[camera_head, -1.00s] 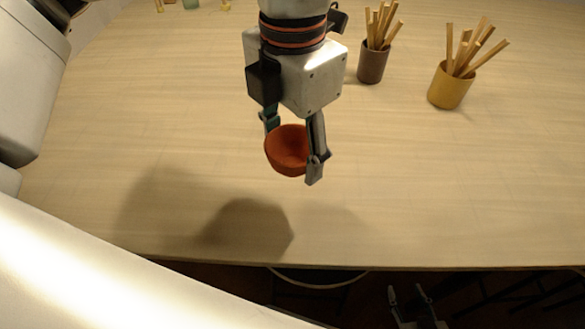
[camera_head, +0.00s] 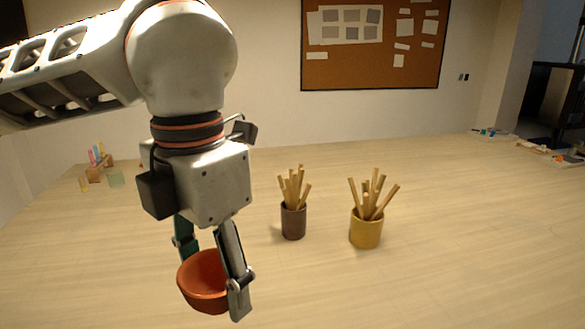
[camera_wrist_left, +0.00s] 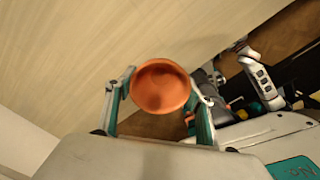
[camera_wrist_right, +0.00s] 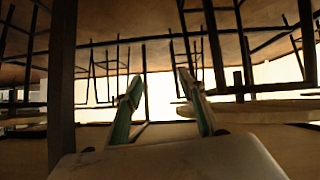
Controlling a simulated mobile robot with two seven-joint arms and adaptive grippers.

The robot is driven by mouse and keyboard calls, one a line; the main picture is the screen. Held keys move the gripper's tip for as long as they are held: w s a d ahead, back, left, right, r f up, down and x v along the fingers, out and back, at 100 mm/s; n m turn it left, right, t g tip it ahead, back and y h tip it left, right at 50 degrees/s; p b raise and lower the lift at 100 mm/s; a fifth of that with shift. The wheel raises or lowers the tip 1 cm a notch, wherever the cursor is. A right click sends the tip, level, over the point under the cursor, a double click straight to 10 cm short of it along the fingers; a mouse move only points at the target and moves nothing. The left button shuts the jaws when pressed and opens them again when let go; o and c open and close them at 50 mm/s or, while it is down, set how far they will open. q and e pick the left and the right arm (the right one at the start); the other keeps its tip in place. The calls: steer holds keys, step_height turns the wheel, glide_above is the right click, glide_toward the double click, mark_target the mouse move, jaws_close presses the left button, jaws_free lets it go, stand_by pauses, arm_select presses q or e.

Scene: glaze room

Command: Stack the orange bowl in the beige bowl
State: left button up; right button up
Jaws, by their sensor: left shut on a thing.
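The orange bowl (camera_head: 203,283) is held by my left gripper (camera_head: 213,278) above the wooden table, near the lower left of the head view. One finger is on each side of the bowl, and the bowl partly hides the far finger. The orange bowl also shows between the fingers in the left wrist view (camera_wrist_left: 160,88). My right gripper (camera_wrist_right: 158,88) shows only in its own wrist view, fingers apart with nothing between them, below table height. I see no beige bowl in any view.
A dark brown cup (camera_head: 293,223) and a yellow cup (camera_head: 366,232) hold wooden sticks right of my left gripper. Small items (camera_head: 97,172) stand at the table's far left, others (camera_head: 540,150) at its far right. The table's right front is clear. Stool or table legs (camera_wrist_right: 215,45) surround my right gripper.

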mark_target(198, 265)
arm_select(q)
steer(key=shift+w+a+m, duration=0.2)
steer(key=shift+w+m, duration=0.15)
steer(key=shift+m, duration=0.25)
arm_select(e)
step_height(198, 265, up, 7)
steer(key=d+p, duration=0.2)
steer(key=p, duration=0.6)
steer(key=shift+r+h+p, duration=0.15)
steer(key=shift+h+p, duration=0.15)
steer(key=shift+p, duration=0.05)
arm_select(q)
steer(key=w+a+f+m, duration=0.3)
steer(key=a+f+m, duration=0.1)
steer(key=m, duration=0.5)
steer(key=w+a+f+m, duration=0.3)
steer(key=a+f+m, duration=0.1)
steer(key=m, duration=0.5)
steer(key=w+a+f+m, duration=0.3)
steer(key=a+f+m, duration=0.2)
steer(key=m, duration=0.4)
steer(key=shift+w+a+f+m, duration=0.1)
steer(key=shift+f+m, duration=0.3)
steer(key=shift+f, duration=0.1)
arm_select(e)
steer(key=shift+d, duration=0.1)
steer(key=shift+c, duration=1.8)
steer(key=shift+s, duration=0.1)
